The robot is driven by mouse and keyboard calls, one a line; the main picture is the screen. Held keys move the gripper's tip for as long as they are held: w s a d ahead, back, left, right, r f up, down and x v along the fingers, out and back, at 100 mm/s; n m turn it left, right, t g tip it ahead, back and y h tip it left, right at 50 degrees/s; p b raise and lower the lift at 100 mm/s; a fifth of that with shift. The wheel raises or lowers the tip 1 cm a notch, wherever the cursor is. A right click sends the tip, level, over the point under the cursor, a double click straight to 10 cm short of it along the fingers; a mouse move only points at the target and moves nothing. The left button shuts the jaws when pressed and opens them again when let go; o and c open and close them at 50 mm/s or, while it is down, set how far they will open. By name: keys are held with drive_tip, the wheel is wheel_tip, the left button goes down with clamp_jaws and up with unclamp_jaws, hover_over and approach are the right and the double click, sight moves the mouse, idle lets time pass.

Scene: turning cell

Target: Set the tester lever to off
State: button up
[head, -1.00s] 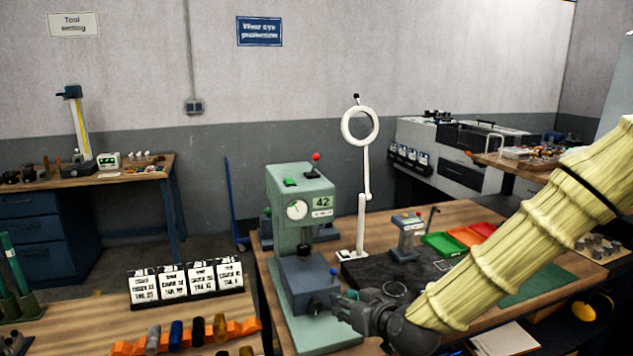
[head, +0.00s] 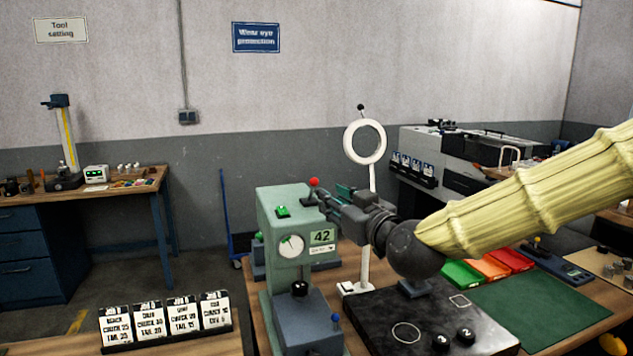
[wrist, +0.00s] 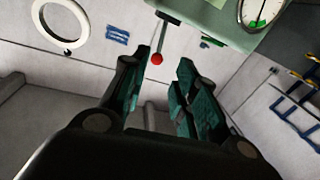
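The tester (head: 277,222) is a pale green machine with a dial and a "42" label, standing on the bench. Its lever ends in a red ball (head: 314,182) near the top right of the tester head. In the wrist view the red ball (wrist: 157,59) hangs on a thin rod, in the gap between my fingers towards the far end. My gripper (head: 328,195) is beside the tester's top, close to the red ball. In the wrist view my gripper (wrist: 160,85) is open, with green pads apart on either side of the lever. I cannot tell whether either finger touches it.
A ring lamp (head: 365,142) stands behind my gripper. A black plate (head: 400,315) and green mat (head: 540,312) lie on the bench at right, with green, orange and red trays (head: 497,262) behind. Job cards (head: 165,322) stand at front left.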

sight(313, 186)
drive_tip(key=p+x, duration=0.3)
drive_tip(key=x, duration=0.5)
drive_tip(key=shift+w+r, duration=0.2)
drive_tip(key=shift+w, duration=0.15)
drive_tip(key=shift+p+x, duration=0.5)
drive_tip(key=shift+x, duration=0.45)
drive_tip(key=shift+f, duration=0.1)
clamp_jaws()
